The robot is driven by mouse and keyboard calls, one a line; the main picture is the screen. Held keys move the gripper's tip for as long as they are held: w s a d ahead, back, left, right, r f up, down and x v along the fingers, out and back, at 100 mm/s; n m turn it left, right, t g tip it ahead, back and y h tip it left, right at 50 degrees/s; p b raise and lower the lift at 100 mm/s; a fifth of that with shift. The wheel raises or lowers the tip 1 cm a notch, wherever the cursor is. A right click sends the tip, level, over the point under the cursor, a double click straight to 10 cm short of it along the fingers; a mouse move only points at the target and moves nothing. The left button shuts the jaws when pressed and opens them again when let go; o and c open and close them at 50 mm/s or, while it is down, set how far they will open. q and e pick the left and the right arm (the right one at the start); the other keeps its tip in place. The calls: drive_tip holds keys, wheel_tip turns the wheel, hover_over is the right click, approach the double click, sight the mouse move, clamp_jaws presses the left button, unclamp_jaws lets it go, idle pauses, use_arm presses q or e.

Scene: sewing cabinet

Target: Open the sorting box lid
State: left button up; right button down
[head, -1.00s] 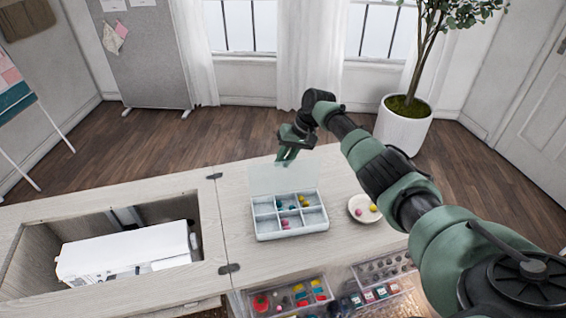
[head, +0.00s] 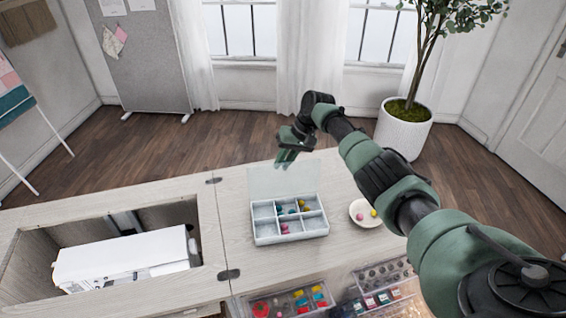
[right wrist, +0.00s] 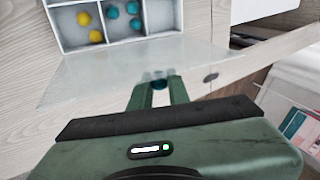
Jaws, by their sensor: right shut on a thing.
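The sorting box (head: 290,238) is a pale tray with several compartments on the wooden cabinet top. Small pink, yellow and teal balls lie in some of them. Its clear lid (head: 272,182) stands raised at the back edge, with the compartments uncovered. My right gripper (head: 284,163) is at the lid's upper edge. The clear lid (right wrist: 115,72) spans from there to the box (right wrist: 140,43). My left gripper is not in view.
A small white dish (head: 356,221) with balls sits right of the box. An open cabinet well with a white machine (head: 125,256) is at the left. Clear organizer trays (head: 290,303) lie at the front. A potted plant (head: 403,128) stands behind on the floor.

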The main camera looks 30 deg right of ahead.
drive_tip(key=shift+s+f, duration=0.25)
drive_tip(key=shift+f, duration=0.2)
drive_tip(key=c, duration=1.5)
unclamp_jaws()
drive_tip(key=shift+o, duration=0.6)
drive_tip(key=shift+w+d, duration=0.15)
drive_tip(key=shift+w, duration=0.1)
drive_tip(key=shift+d+r, duration=0.1)
drive_tip(key=shift+r, duration=0.45)
drive_tip(key=b+v, duration=0.1)
drive_tip(key=v, duration=0.5)
drive_tip(key=shift+r, duration=0.35)
drive_tip(key=shift+s+d, duration=0.1)
drive_tip(key=shift+d, duration=0.1)
